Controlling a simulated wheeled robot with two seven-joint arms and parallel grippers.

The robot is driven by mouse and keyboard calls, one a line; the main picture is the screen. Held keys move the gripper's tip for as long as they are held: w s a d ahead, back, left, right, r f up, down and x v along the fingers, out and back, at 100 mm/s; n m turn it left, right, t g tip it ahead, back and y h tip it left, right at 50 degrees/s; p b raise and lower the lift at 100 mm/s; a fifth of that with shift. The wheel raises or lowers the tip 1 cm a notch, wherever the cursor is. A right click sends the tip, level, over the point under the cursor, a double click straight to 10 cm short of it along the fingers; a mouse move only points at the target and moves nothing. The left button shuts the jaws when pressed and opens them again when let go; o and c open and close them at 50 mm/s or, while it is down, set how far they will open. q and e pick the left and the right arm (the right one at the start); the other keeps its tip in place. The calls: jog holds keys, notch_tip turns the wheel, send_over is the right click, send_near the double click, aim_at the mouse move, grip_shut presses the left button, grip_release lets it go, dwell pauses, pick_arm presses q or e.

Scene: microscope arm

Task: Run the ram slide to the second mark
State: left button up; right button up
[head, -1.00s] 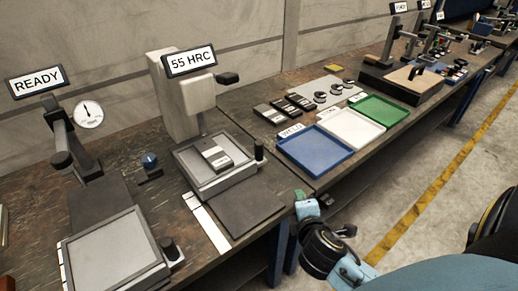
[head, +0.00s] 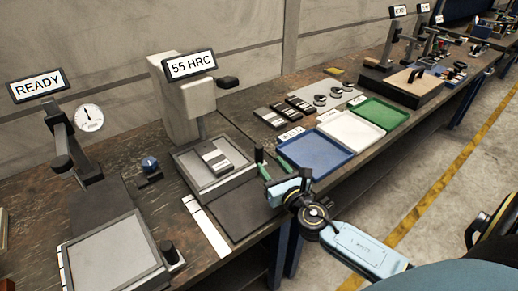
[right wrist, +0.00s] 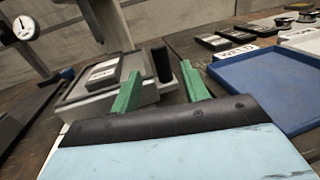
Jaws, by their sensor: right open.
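Under the "55 HRC" sign (head: 190,64) stands a pale machine head (head: 178,100). Below it is a grey slide tray (head: 188,183) with a labelled block (head: 217,158) on it and a black upright handle (right wrist: 161,62) at its right corner. A white strip with dark marks (head: 208,224) lies along the tray's left front. My right gripper (head: 272,170) is open, its green fingers by the handle. In the right wrist view the handle shows beyond the fingertips (right wrist: 161,88), between them; contact cannot be told. My left gripper is out of view.
A second grey tray (head: 105,262) with a black knob stands at front left, by a "READY" sign (head: 38,86) and a dial gauge (head: 88,118). Blue (head: 318,158), white (head: 352,130) and green (head: 385,112) trays lie to the right. A dark flat plate (head: 245,207) lies before the slide.

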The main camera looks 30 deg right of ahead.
aim_at(261, 153)
jog(key=w, duration=0.5)
jog(key=w+d, duration=0.1)
jog(key=w, duration=0.2)
jog(key=shift+w, duration=0.3)
jog(key=shift+c, duration=0.2)
grip_shut()
